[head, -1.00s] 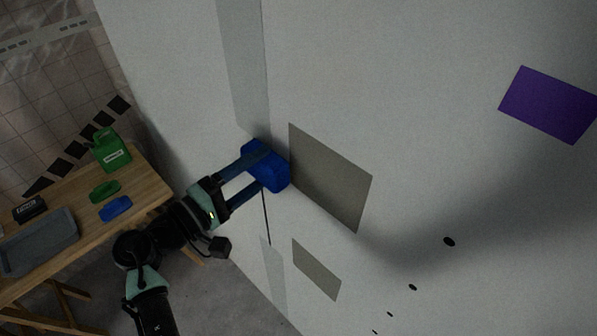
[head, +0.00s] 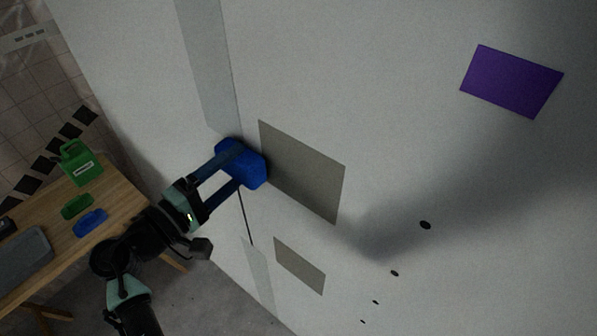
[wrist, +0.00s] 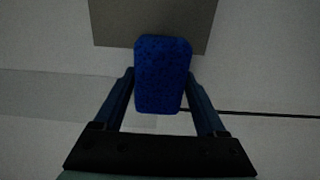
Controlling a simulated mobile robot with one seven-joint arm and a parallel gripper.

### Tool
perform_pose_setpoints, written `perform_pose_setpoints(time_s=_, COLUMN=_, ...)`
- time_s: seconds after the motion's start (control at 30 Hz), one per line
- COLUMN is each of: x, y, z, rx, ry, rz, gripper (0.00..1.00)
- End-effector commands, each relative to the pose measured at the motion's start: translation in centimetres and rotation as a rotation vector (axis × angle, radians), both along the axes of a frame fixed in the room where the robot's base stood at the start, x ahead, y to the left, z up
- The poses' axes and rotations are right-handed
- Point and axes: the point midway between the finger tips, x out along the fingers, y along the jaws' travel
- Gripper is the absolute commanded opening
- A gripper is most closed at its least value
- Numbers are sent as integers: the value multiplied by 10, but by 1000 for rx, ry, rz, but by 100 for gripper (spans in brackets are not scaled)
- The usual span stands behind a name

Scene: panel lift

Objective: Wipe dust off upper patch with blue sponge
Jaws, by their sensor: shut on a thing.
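The blue sponge (head: 246,168) is held between the two fingers of my gripper (head: 229,171), which is shut on it. In the wrist view the sponge (wrist: 162,76) stands between the fingers, its far end overlapping the near edge of a grey-brown patch (wrist: 205,22). In the head view the larger, upper grey-brown patch (head: 305,173) is on the white panel, just right of the sponge. A smaller grey-brown patch (head: 299,266) lies below it. Whether the sponge touches the panel, I cannot tell.
A purple rectangle (head: 511,82) is on the panel (head: 370,80) at upper right. Several dark spots (head: 425,225) run down the panel. A wooden table (head: 118,195) at left bears a green box (head: 80,163), a green piece (head: 77,206), a blue piece (head: 91,223) and a grey tray (head: 22,258).

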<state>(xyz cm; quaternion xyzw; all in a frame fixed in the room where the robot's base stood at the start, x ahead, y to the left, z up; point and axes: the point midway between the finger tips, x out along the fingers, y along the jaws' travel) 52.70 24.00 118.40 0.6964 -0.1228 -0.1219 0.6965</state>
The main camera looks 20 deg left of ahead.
Motion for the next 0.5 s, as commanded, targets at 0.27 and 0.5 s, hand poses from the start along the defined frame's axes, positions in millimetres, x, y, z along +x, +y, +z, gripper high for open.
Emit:
perform_pose_setpoints(time_s=0.27, x=2, y=-1, z=0, rx=1, ry=-1, rz=-1, gripper=16)
perform_pose_setpoints(time_s=0.5, x=4, y=-1, z=0, rx=1, ry=-1, rz=0, gripper=16)
